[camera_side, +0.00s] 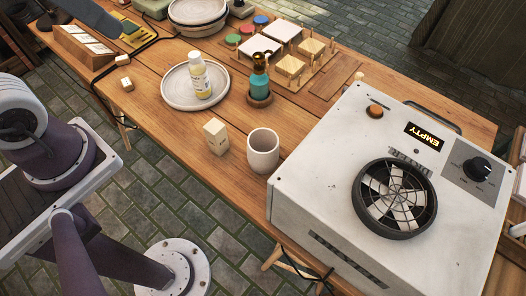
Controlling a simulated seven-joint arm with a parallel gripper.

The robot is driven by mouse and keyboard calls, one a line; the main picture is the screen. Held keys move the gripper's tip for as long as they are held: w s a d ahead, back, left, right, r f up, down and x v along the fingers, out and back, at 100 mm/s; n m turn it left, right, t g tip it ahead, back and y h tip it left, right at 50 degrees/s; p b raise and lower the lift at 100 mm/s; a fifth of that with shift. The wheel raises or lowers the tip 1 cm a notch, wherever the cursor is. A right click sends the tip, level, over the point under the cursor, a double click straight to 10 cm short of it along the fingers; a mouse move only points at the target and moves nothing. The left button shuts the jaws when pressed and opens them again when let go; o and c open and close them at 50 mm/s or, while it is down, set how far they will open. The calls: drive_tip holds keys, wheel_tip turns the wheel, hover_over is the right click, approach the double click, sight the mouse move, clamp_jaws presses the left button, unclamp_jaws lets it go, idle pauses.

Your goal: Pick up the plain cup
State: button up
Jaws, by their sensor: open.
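The plain cup (263,151) is off-white and stands upright on the wooden table (150,75), near its front edge. It is left of the big white box-shaped machine and apart from it. A small pale wooden block (215,136) with dark marks stands just left of the cup. My gripper's fingers do not show; only parts of my arm are seen at the left, well away from the cup.
The white machine (330,150) has a round fan and a sign reading "EMPTY". A plate (172,95) holds a yellow-labelled bottle (201,82). A teal bottle (259,75) stands behind the cup. Paint pots and tiles lie farther back. Bare table lies left of the wooden block.

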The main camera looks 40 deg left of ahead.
sight(275, 152)
drive_tip(key=w+a+r+m+t+y, duration=0.1)
drive_tip(key=w+a+r+t, duration=0.3)
drive_tip(key=w, duration=0.6)
drive_tip(key=w+a+r+m+t+y, duration=0.1)
drive_tip(key=w+r+t, duration=0.4)
drive_tip(key=w, duration=0.6)
drive_tip(key=w+d+r+m+h, duration=0.2)
drive_tip(key=w+d+m+h, duration=0.4)
drive_tip(key=d, duration=0.1)
drive_tip(key=s+d+f+m+g+h, duration=0.1)
drive_tip(key=d+f+m+g+h, duration=0.35)
drive_tip(key=d+h, duration=0.25)
drive_tip(key=s+d+f+m+g+h, duration=0.3)
drive_tip(key=s+f+m+g, duration=0.1)
drive_tip(key=s+f+g, duration=0.4)
drive_tip(key=shift+g, duration=0.45)
drive_tip(key=f, duration=1)
drive_tip(key=s+f, duration=0.1)
drive_tip(key=f, duration=1)
drive_tip(key=s+f, duration=0.1)
drive_tip(key=f, duration=1)
drive_tip(key=shift+s+f, duration=0.1)
drive_tip(key=shift+f, duration=0.15)
drive_tip(key=x, duration=0.4)
drive_tip(key=w+x, duration=0.1)
drive_tip(key=x, duration=0.2)
drive_tip(key=shift+a+f, duration=0.1)
drive_tip(key=shift+f, duration=0.1)
drive_tip(key=c, duration=1.7)
drive_tip(key=shift+c, duration=0.2)
